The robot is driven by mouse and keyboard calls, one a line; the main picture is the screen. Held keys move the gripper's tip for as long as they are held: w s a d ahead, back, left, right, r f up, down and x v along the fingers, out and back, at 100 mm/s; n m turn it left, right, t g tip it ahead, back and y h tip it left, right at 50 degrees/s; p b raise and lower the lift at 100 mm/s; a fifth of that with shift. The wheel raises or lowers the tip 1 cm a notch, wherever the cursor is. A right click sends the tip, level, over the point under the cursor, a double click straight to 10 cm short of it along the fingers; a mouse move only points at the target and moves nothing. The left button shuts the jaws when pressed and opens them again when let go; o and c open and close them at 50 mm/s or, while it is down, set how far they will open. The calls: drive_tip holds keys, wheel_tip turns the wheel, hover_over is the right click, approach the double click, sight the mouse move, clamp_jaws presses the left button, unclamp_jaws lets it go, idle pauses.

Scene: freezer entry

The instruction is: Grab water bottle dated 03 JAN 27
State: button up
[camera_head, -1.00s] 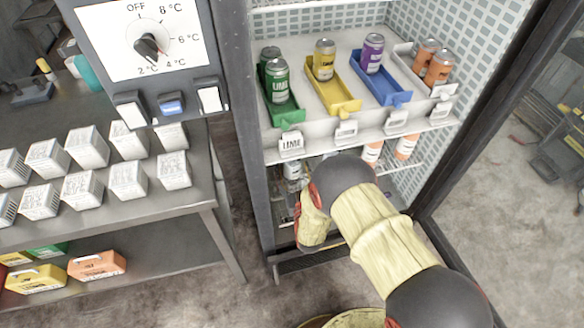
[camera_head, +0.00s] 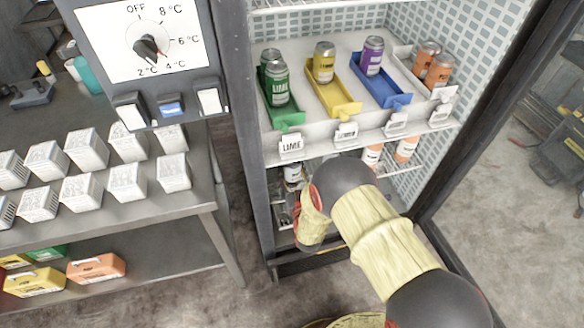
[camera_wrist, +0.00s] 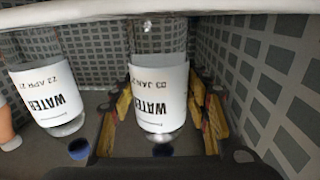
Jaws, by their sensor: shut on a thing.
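In the wrist view, a clear water bottle (camera_wrist: 160,103) with a white label stands between my fingers; its upside-down text reads WATER and 03 JAN 2, the last digit turned out of sight. My gripper (camera_wrist: 163,112) is shut on this bottle, one yellow-and-dark finger on each side. In the head view, my arm hides my gripper and the held bottle inside the lower fridge level.
A shelf (camera_head: 275,155) with cans in coloured trays lies above my arm. Orange bottles (camera_head: 406,149) stand on the lower level at the right. The fridge's patterned side wall (camera_wrist: 262,80) is close on the right in the wrist view. A table with white boxes (camera_head: 83,150) stands left.

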drive_tip(key=c, duration=0.7)
drive_tip(key=shift+r, duration=0.1)
clamp_jaws()
